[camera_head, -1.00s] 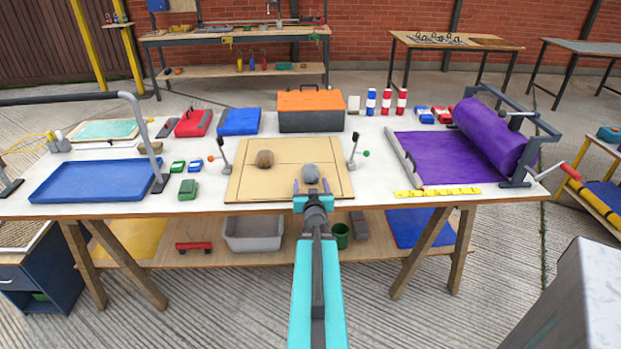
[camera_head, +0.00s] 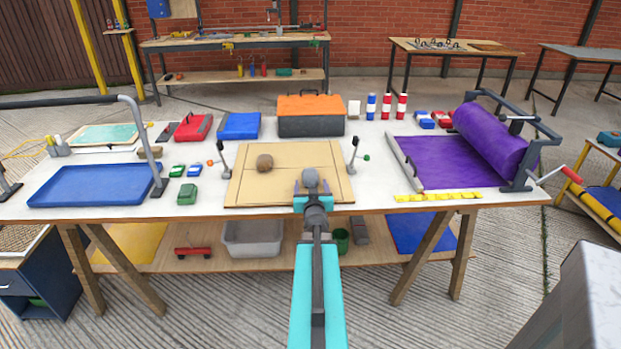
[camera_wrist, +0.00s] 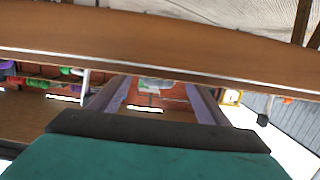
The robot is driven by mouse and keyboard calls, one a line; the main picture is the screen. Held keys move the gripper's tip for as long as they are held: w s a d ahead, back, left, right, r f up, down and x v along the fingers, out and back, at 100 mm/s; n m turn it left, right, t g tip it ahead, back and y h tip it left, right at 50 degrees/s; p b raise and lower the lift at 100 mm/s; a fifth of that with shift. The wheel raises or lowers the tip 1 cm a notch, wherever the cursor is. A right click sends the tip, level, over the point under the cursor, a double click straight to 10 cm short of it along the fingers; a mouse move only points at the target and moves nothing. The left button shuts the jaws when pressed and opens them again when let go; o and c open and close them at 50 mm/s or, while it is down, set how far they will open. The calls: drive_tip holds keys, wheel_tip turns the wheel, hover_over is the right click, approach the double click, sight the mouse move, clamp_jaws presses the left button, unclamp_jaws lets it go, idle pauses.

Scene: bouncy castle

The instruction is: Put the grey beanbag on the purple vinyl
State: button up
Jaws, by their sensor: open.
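The grey beanbag (camera_head: 310,179) lies near the front edge of a tan board on the table, right of its middle. The purple vinyl (camera_head: 447,162) lies flat at the table's right and runs up to a purple roll (camera_head: 490,135) in a dark frame. My gripper (camera_head: 312,195) appears just in front of the beanbag and overlaps its near side; whether they touch I cannot tell. In the wrist view the two fingers of my gripper (camera_wrist: 158,98) stand apart; I cannot make out the beanbag there.
A brown beanbag (camera_head: 264,162) lies on the tan board (camera_head: 290,190). Upright levers (camera_head: 224,160) flank the board. A tall toolbox (camera_head: 310,116) stands behind it. A yellow strip (camera_head: 437,195) lies before the vinyl. A blue tray (camera_head: 95,186) is at left. White table shows between board and vinyl.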

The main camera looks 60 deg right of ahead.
sight(310, 175)
drive_tip(key=shift+x, duration=1.85)
drive_tip(key=shift+s, duration=0.1)
drive_tip(key=c, duration=1.6)
drive_tip(key=shift+c, duration=0.2)
